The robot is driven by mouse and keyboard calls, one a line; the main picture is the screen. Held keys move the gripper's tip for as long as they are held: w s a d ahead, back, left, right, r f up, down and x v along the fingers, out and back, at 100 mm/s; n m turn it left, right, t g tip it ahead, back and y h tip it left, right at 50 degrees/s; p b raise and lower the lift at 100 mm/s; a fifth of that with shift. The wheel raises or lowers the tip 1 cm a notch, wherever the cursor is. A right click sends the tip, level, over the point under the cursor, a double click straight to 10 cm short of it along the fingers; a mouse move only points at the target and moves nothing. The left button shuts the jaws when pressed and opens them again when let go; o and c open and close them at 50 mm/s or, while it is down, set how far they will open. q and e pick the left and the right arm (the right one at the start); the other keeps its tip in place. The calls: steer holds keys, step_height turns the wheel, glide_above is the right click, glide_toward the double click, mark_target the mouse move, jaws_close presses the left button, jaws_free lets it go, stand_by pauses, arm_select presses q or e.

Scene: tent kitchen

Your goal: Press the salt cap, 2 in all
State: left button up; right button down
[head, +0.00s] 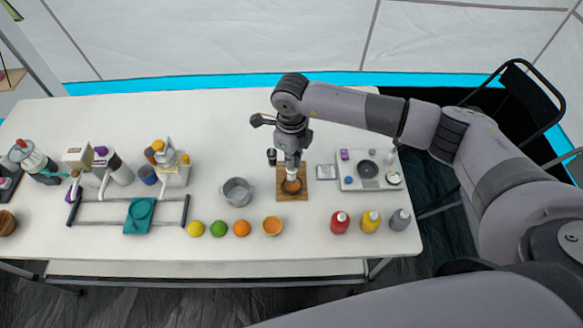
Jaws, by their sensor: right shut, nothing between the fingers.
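My right gripper (291,158) is shut and empty. It points down over the wooden board (284,195) near the middle of the table. A small whitish piece (292,171) shows right under its fingertips; I cannot tell whether they touch or whether this is the salt cap. Below it, a brown-orange round thing (291,187) sits on the board, partly hidden. A small dark container (271,156) stands just left of the gripper. No label for salt can be read. My left gripper is not in view.
A grey pot (237,191) stands left of the board. A white tray (350,184) lies right.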

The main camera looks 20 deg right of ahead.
steer(key=shift+f+b, duration=0.6)
steer(key=shift+f, duration=0.05)
stand_by(0.3)
steer(key=shift+r, duration=0.1)
steer(key=shift+r+p, duration=0.3)
steer(key=shift+r, duration=0.25)
steer(key=shift+f+b, duration=0.6)
steer(key=shift+f, duration=0.05)
stand_by(0.4)
steer(key=shift+r, duration=0.7)
steer(key=shift+r+p, duration=0.1)
steer(key=shift+p, duration=0.25)
